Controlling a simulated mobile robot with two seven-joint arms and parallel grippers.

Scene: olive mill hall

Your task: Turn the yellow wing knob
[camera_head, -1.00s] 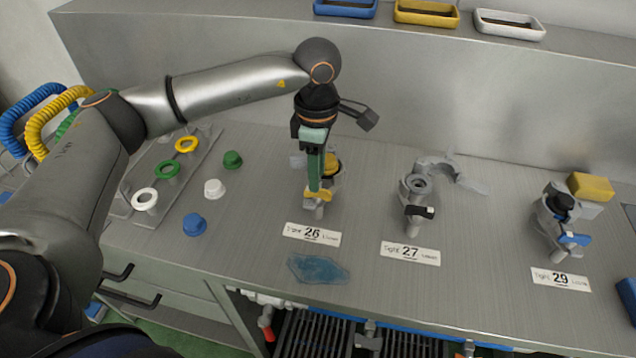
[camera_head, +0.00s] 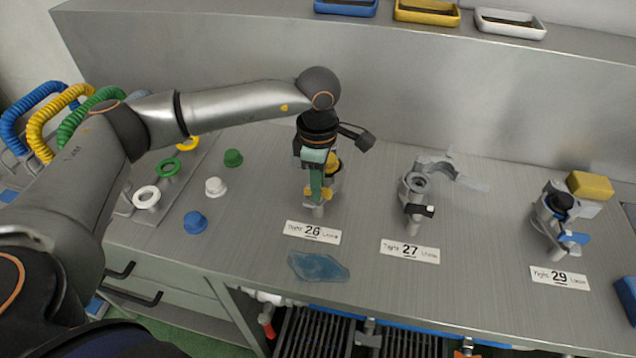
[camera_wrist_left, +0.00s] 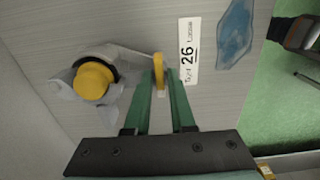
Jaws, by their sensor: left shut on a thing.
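The yellow wing knob (camera_head: 327,193) is on the clamp fitting behind the label "26" (camera_head: 312,233). My left gripper (camera_head: 316,194) reaches down over it from above, shut on the knob. In the left wrist view the yellow wing (camera_wrist_left: 158,66) stands between the tips of the two green fingers (camera_wrist_left: 160,78). The fitting's yellow round cap (camera_wrist_left: 94,80) shows beside the fingers there. In the head view my gripper hides part of the fitting. My right gripper is not in view.
Fitting 27 with a black knob (camera_head: 421,211) and fitting 29 with a blue knob (camera_head: 574,238) stand to the right. Loose caps, such as the blue one (camera_head: 195,223), lie to the left. A blue puddle-like patch (camera_head: 318,266) lies in front of label 26.

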